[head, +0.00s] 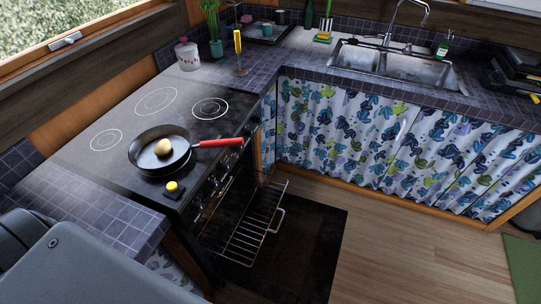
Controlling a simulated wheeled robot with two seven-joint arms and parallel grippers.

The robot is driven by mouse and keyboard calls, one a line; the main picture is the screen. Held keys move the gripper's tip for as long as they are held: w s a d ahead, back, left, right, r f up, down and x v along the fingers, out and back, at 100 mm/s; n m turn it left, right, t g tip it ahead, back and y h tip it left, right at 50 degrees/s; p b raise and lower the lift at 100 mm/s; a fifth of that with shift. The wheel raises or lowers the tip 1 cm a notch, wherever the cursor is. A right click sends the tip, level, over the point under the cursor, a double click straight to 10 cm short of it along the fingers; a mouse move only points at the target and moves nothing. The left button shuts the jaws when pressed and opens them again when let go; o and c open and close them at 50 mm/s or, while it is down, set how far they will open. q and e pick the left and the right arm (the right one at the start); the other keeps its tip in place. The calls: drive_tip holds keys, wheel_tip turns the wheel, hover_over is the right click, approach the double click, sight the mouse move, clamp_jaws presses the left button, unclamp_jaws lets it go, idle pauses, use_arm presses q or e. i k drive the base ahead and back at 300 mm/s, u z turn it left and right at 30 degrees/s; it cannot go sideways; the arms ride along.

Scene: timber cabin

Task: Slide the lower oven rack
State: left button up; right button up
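The black oven (205,205) stands below the cooktop at the left middle, with its front open. A wire oven rack (250,232) sticks out of it at a low level, above a dark panel (310,235). The panel looks like the lowered oven door. A silver handle-like loop (281,219) shows at the rack's outer edge. The inside of the oven is mostly dark, and I cannot tell whether another rack sits higher. Neither of my grippers is in view. A grey part that looks like my own arm fills the lower left corner.
A black pan (160,150) with a red handle (216,143) holds a round yellowish item on the cooktop; the handle overhangs the oven front. A small yellow-topped item (172,187) sits near the edge. Curtained cabinets (345,135) stand behind.

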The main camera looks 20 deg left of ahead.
sight(276, 231)
drive_tip(key=u, duration=1.45)
drive_tip(key=k, duration=1.25)
drive_tip(key=z, duration=1.45)
drive_tip(key=i, duration=1)
